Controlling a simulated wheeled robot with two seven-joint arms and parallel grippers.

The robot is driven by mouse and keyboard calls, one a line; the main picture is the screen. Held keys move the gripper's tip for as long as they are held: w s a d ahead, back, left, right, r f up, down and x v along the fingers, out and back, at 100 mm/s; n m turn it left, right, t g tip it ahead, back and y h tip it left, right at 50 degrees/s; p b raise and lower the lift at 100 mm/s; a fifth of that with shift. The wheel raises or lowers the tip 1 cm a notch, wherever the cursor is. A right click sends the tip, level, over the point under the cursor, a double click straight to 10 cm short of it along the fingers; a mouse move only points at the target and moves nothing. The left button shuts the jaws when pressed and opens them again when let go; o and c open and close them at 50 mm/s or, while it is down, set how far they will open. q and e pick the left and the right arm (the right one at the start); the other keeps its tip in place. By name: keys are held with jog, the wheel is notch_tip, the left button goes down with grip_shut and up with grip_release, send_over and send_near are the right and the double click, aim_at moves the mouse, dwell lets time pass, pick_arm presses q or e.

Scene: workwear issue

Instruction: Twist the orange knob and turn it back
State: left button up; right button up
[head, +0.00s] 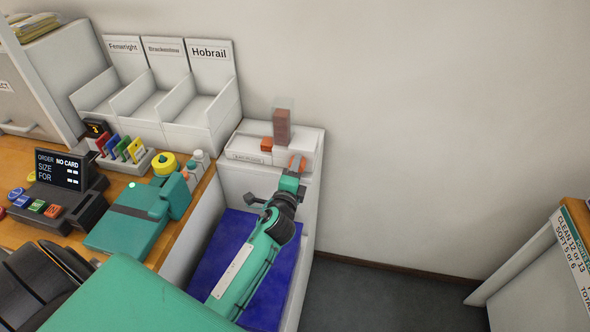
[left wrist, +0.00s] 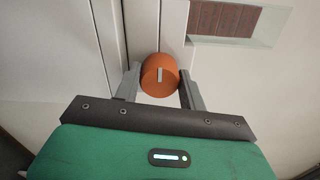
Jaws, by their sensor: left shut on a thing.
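The orange knob (left wrist: 158,76) is round with a pale pointer mark on its face, which stands about upright in the left wrist view. It sits on a white surface, near a seam. My left gripper (left wrist: 160,88) is shut on the knob, with one grey finger on each side of it. In the head view my left gripper (head: 297,164) reaches to the front of a white dispenser unit (head: 309,147). Orange shows at its fingertips there, but the knob's face is hidden. My right gripper is not in view.
A small orange block (head: 266,145) and a clear chute with a brown stack (head: 282,126) are on the dispenser. A blue-lined bin (head: 217,243) lies below my left arm. White name-labelled trays (head: 210,105) stand behind left. A teal device (head: 130,222) and a display (head: 60,170) are on the counter.

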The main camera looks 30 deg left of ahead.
pick_arm(q)
jog(key=o, duration=1)
jog(key=shift+c, duration=0.2)
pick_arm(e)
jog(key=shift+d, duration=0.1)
